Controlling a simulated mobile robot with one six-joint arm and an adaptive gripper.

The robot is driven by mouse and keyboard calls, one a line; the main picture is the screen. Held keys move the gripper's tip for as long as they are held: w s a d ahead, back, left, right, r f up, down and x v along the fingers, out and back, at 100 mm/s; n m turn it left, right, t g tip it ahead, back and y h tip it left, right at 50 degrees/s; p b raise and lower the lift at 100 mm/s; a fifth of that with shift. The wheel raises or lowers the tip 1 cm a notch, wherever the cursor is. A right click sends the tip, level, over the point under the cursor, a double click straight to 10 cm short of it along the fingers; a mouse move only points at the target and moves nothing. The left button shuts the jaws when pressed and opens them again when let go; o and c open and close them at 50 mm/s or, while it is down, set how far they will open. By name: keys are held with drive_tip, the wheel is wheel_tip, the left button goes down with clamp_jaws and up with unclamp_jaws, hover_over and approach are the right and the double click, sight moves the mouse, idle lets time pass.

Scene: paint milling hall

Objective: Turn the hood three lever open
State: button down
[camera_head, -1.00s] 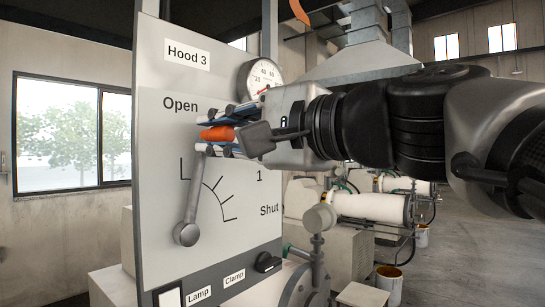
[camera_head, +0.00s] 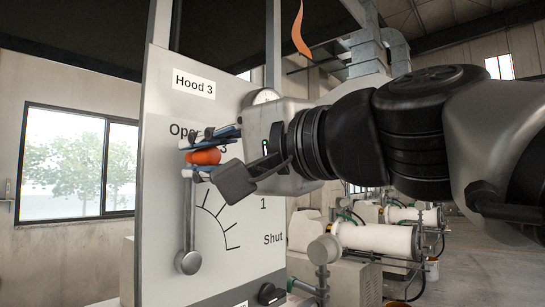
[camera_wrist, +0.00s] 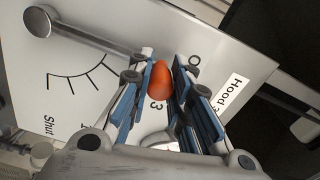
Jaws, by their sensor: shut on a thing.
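The hood three lever is a grey arm (camera_head: 189,222) with a round pivot at its lower end and an orange knob (camera_head: 204,157) at its upper end. It stands nearly upright on the light panel (camera_head: 165,110) labelled "Hood 3". In the wrist view the knob (camera_wrist: 160,78) sits between the fingers, and the lever arm (camera_wrist: 88,32) runs to the upper left.
The word "Shut" (camera_head: 273,239) is at the panel's lower right. A round gauge (camera_head: 262,97) is partly hidden behind my gripper. A black knob (camera_head: 268,294) sits low on the panel. White milling cylinders (camera_head: 375,237) stand to the right. A window (camera_head: 78,160) is at left.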

drive_tip(key=c, duration=1.6)
unclamp_jaws()
drive_tip(key=shift+s+a, duration=0.15)
drive_tip(key=shift+s, duration=0.05)
drive_tip(key=shift+o, duration=0.8)
drive_tip(key=shift+w, duration=0.1)
drive_tip(key=v, duration=1.2)
